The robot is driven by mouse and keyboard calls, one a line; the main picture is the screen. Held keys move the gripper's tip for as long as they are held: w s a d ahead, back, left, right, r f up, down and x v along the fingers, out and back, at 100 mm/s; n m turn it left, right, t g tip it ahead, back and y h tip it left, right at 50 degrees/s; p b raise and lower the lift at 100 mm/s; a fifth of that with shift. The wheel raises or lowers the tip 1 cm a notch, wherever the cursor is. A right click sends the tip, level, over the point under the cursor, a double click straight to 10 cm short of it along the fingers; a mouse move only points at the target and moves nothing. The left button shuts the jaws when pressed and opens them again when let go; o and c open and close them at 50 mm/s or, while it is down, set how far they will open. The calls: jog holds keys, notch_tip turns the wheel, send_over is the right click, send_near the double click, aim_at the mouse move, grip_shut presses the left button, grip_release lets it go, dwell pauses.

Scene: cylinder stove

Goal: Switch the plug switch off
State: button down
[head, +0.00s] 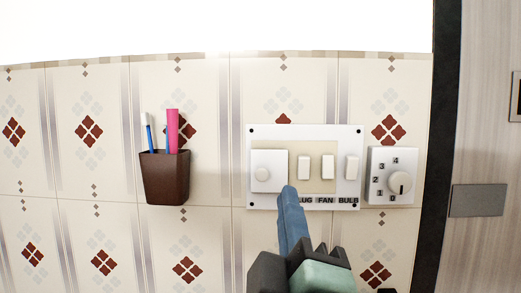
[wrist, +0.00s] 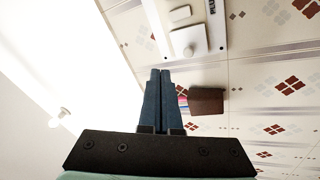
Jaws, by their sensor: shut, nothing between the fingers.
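The white switch panel (head: 315,132) is on the tiled wall. The plug switch (head: 304,167) is the leftmost of its three white rockers, above a label partly covered by my gripper so that only "LUG" shows. My gripper (head: 289,190) is shut and empty. In the head view its blue fingertips appear just below and left of the plug switch; I cannot tell whether they touch the panel. In the wrist view the shut fingertips (wrist: 160,73) point toward the panel, and a rocker (wrist: 180,13), likely the plug switch, shows near the top edge. The rocker's on or off position is unclear.
A square plate with a round knob (head: 262,174) is left of the plug switch. The fan switch (head: 328,167) and bulb switch (head: 351,167) are to its right, then a numbered dial (head: 399,183). A brown holder (head: 165,182) with brushes hangs at left.

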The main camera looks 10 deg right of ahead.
jog(key=d+n, duration=0.1)
jog(key=d+f+n+g+p, duration=0.1)
jog(key=d+f+n+g+h, duration=0.1)
jog(key=d, duration=0.1)
jog(key=shift+w+d+f+n, duration=0.1)
jog(key=shift+w+n, duration=0.3)
jog(key=p, duration=0.6)
send_near(304, 166)
jog(key=x, duration=0.5)
jog(key=shift+s+r, duration=0.1)
jog(key=shift+r, duration=0.15)
jog(key=shift+f+p+x, duration=0.2)
jog(key=shift+p+x, duration=0.25)
jog(key=shift+x, duration=0.5)
